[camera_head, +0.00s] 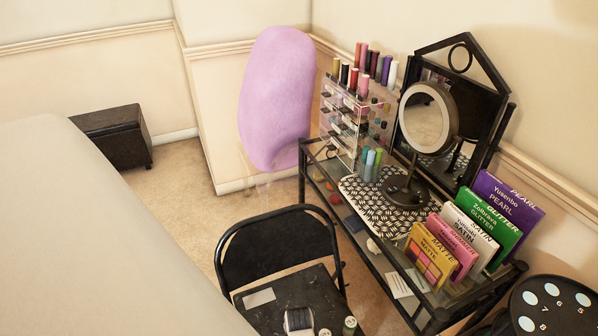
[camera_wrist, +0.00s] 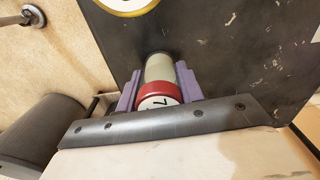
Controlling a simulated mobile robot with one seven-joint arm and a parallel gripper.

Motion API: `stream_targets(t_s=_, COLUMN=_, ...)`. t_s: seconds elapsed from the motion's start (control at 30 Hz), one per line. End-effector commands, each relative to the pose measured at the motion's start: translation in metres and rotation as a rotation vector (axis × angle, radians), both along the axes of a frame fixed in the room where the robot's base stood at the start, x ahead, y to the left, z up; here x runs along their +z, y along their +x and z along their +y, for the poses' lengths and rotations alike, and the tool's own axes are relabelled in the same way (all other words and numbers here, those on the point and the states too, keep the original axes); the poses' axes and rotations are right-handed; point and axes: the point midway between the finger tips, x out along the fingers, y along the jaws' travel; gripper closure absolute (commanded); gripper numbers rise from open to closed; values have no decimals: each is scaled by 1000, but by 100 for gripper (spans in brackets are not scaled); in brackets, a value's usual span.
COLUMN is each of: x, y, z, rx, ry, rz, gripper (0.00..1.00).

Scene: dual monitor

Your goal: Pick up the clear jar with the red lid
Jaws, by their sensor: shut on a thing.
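The clear jar with the red lid shows in the wrist view, with its red lid (camera_wrist: 158,92) facing the camera and a white disc marked 7 on top. Its pale, see-through body (camera_wrist: 159,67) points away from the camera, toward a dark flat surface (camera_wrist: 215,55). My gripper (camera_wrist: 158,82) has its purple fingers on both sides of the jar and is shut on it. I cannot tell whether the jar touches the dark surface. I cannot make out my gripper or this jar in the head view.
A black folding chair (camera_head: 270,240) holds a spool (camera_head: 298,320) and green-lidded jars. Beside it, a glass-topped table (camera_head: 395,262) carries a mirror (camera_head: 425,118), a bottle rack and colour boxes (camera_head: 505,215). A round dark tray (camera_head: 520,300) with numbered discs sits bottom right.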

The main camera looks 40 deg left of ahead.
Motion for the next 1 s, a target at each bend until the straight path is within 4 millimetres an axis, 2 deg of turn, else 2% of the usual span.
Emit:
stream_targets(t_s=0.13, x=10, y=0, z=0, rx=0, ry=1, rz=0, gripper=86)
stream_targets(t_s=0.27, x=31, y=1, z=0, rx=-1, ry=2, rz=-2, gripper=86)
stream_targets(t_s=0.7, x=167, y=1, z=1, rx=-1, ry=4, rz=-4, gripper=86)
stream_targets(t_s=0.77, x=181, y=1, z=0, rx=-1, ry=2, rz=-2, gripper=86)
stream_targets(t_s=1.0, x=198, y=0, z=0, rx=0, ry=-1, rz=0, gripper=86)
